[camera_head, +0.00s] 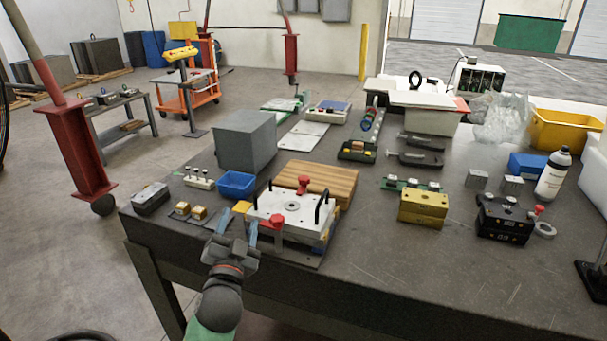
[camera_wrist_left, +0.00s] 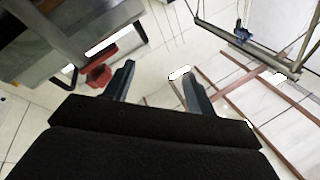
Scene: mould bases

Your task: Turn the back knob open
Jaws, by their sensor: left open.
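The mould base (camera_head: 265,206) has a pale top plate, black handles and a round central ring. It stands near the table's front edge in the head view. The back knob (camera_head: 303,182) is red and stands on the plate's far side. The front knob (camera_head: 277,222) is also red, on the near side. My left gripper (camera_head: 237,226) is open and empty, just left of the front knob and apart from it. In the left wrist view, a red knob (camera_wrist_left: 98,76) lies left of the open fingers (camera_wrist_left: 156,74); the gap between them shows only floor. My right gripper is not in view.
A wooden board (camera_head: 335,178) lies behind the mould base. A blue bin (camera_head: 237,184) and a grey block (camera_head: 245,140) stand to its left and behind. A yellow block (camera_head: 424,208) and a black block (camera_head: 503,222) stand right. The table's front right is clear.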

